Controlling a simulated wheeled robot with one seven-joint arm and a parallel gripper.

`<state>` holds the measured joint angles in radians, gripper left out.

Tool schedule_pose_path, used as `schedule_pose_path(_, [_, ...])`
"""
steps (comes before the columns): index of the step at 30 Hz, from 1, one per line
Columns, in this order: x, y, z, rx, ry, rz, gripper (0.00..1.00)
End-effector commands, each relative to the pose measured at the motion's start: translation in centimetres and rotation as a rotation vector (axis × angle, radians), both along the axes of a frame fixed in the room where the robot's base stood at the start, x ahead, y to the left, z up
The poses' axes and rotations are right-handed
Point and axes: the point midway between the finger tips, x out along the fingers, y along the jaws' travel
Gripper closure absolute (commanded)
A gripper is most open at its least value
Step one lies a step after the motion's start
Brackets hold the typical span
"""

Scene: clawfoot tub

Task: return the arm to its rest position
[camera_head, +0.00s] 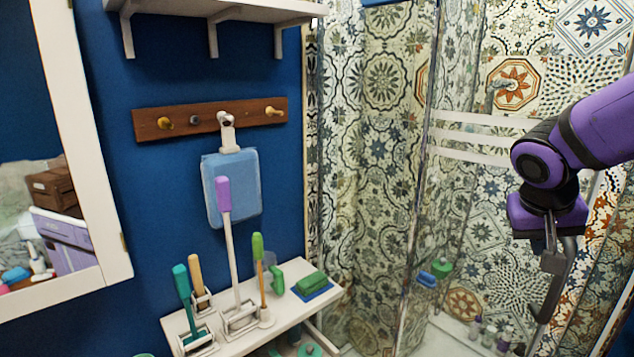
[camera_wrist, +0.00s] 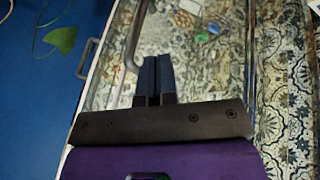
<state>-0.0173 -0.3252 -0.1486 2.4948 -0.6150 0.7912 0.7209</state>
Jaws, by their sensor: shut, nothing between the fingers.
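My purple arm (camera_head: 600,120) reaches in from the right edge of the head view and bends down at a black joint. My gripper (camera_head: 551,258) points down in front of the glass shower door (camera_head: 455,190). In the wrist view, the two dark fingers of my gripper (camera_wrist: 157,62) lie side by side, shut, with nothing held. A curved metal door handle (camera_wrist: 133,40) shows just beside the fingertips. I cannot tell whether the fingers touch it.
A white shelf (camera_head: 290,318) with brushes and a green sponge (camera_head: 312,284) stands at the blue wall. Above it, a blue board (camera_head: 240,195) hangs from a wooden peg rack (camera_head: 180,118). A white-framed mirror (camera_head: 85,140) is at the left. Bottles stand on the shower floor.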

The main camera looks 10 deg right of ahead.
Motion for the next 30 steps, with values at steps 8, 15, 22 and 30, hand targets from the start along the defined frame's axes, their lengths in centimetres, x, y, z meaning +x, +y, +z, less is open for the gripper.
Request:
schedule_pose_path(8, [-4.8,6.1,4.3,0.153,-0.069,0.243,1.0])
schedule_pose_path(15, [-8.0,10.3,6.4,0.23,-0.132,0.445,1.0])
schedule_pose_path(22, [-9.0,11.6,7.0,0.248,-0.151,0.511,1.0])
schedule_pose_path(30, [-8.9,11.5,7.0,0.249,-0.151,0.511,1.0])
